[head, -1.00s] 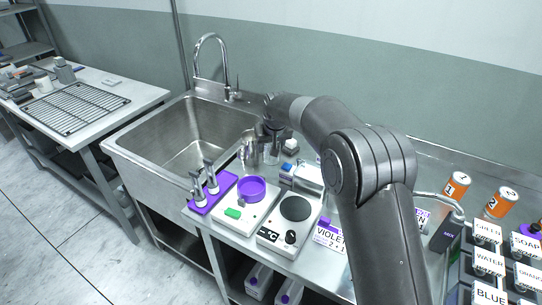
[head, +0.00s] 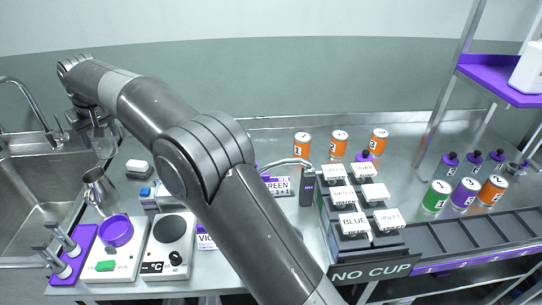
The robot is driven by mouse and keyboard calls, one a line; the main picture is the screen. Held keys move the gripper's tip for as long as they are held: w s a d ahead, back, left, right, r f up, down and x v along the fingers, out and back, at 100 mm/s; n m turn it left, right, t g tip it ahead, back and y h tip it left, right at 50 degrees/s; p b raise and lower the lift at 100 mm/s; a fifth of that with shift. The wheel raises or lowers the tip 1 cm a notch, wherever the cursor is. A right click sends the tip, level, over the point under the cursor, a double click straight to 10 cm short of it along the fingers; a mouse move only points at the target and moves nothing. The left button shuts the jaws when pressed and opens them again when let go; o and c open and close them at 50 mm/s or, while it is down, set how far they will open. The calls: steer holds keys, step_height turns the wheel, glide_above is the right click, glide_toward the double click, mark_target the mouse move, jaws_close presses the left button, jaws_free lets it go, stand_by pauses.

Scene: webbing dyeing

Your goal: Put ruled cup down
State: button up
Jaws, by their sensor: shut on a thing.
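The ruled cup (head: 103,142) is a clear, see-through vessel at the left of the head view. My gripper (head: 91,118) is shut on it near its top. The cup is upright or nearly so, close to the sink's right edge and behind the metal jug (head: 100,188). I cannot tell whether its base touches the counter. Any ruled marks are too small to make out.
Orange cans (head: 338,143) and labelled boxes (head: 352,223) are to the right. The back counter between sink and cans is mostly clear.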

steer(key=w+d+m+t+h, duration=0.1)
steer(key=w+d+m, duration=0.1)
steer(key=w+d, duration=0.8)
steer(key=w+d+m+h, duration=0.1)
steer(key=w+d+m, duration=0.3)
steer(key=d, duration=1)
steer(key=w+d+m+h, duration=0.1)
steer(key=w+d+m, duration=0.15)
steer(key=d, duration=0.95)
steer(key=w+d+m, duration=0.1)
steer(key=w+d, duration=0.3)
steer(key=d, duration=0.9)
steer(key=shift+n, duration=0.25)
steer(key=shift+w+a+f, duration=0.1)
steer(key=shift+a+f, duration=0.1)
steer(key=shift+f, duration=5)
steer(key=shift+a+f, duration=0.2)
steer(key=shift+f, duration=4.95)
steer(key=shift+f, duration=0.15)
steer(key=o, duration=1)
